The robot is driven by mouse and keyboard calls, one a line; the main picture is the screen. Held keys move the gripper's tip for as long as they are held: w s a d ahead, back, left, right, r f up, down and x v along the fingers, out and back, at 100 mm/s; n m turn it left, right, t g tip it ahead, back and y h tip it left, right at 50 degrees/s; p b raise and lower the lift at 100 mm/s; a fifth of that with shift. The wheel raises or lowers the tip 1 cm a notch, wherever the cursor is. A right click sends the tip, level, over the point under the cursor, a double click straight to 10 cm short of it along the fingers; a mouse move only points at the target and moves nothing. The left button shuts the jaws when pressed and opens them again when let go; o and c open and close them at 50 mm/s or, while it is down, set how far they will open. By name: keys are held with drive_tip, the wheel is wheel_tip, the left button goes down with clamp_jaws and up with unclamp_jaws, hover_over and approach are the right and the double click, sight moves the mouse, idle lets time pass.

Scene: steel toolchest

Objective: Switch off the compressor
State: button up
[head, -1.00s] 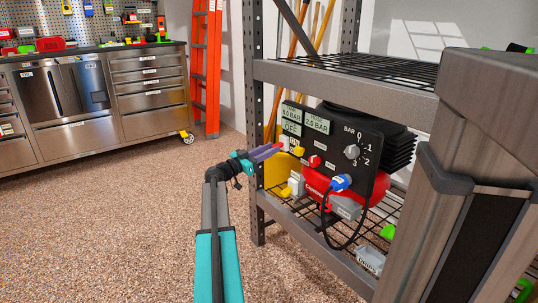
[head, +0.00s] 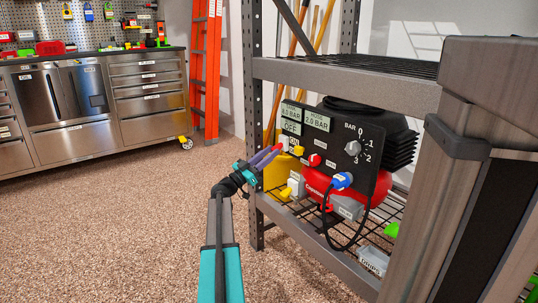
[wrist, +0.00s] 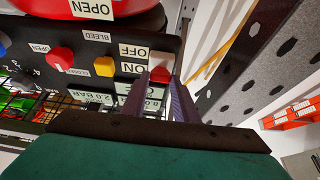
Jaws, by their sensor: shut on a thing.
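The compressor (head: 330,190) sits on the lower shelf of a steel rack, with a red tank and a black front panel (head: 322,163). A small screen on the panel (head: 291,127) reads OFF; two others show bar values. My gripper (head: 277,149) reaches the panel's lower left corner with its purple fingers tilted upward. In the wrist view my gripper (wrist: 165,92) is shut on a red switch (wrist: 160,75), beside ON and OFF labels (wrist: 132,58). The fingers hide part of the switch, so its exact position is unclear.
Yellow (head: 298,151) and red (head: 314,160) knobs, a grey dial (head: 352,148) and a blue plug (head: 342,180) are on the same panel. The rack's upright (head: 256,150) stands close to my arm. The floor to the left is clear.

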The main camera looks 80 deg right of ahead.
drive_tip(key=shift+s, duration=0.1)
drive_tip(key=o, duration=1.1)
drive_tip(key=shift+c, duration=0.2)
drive_tip(key=shift+a, duration=0.1)
drive_tip(key=p+v, duration=0.5)
drive_tip(key=v, duration=0.8)
drive_tip(key=shift+w+a+f, duration=0.15)
drive_tip(key=shift+w+a, duration=0.05)
drive_tip(key=shift+w, duration=0.15)
